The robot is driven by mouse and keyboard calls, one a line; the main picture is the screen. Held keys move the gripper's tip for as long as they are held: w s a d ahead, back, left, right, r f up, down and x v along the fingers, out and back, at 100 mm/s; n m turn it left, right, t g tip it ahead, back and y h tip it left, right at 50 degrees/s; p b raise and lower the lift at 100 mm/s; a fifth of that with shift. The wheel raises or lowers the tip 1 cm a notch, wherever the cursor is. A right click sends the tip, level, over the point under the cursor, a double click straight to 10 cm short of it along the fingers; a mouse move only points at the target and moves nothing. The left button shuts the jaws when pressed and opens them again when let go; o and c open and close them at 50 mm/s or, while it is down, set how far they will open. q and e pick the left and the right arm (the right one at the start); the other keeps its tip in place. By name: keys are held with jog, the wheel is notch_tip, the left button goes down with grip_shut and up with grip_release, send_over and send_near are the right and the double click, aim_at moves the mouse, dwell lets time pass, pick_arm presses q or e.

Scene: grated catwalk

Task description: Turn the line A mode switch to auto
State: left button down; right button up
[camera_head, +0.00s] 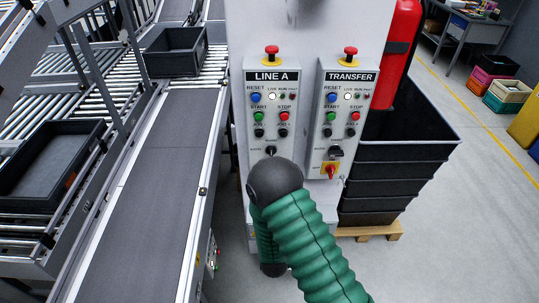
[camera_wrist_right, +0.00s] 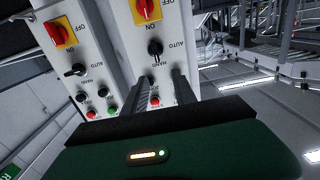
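The LINE A panel (camera_head: 271,100) is a light grey box with the black LINE A mode switch (camera_head: 271,151) low on its face. In the right wrist view, turned upside down, this switch (camera_wrist_right: 154,47) shows its AUTO and HAND labels. Its bar looks roughly upright, in line with HAND. My right gripper (camera_wrist_right: 162,77) has its two dark fingers apart, nothing between them. They reach toward the panel close below the switch in that picture; contact is not visible. In the head view my green right arm covers that gripper and the panel's lower part. My left gripper is not in view.
The TRANSFER panel (camera_head: 345,100), with a similar switch (camera_head: 335,151) and a red-yellow rotary switch (camera_head: 330,171), stands close on the right. Red emergency buttons top both panels. A conveyor (camera_head: 150,180) runs at left. Stacked black crates (camera_head: 400,170) stand at right.

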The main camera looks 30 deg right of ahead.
jog(key=shift+v, duration=2)
jog(key=shift+d+f+b, duration=0.2)
jog(key=shift+d+b, duration=0.2)
jog(key=shift+d, duration=0.05)
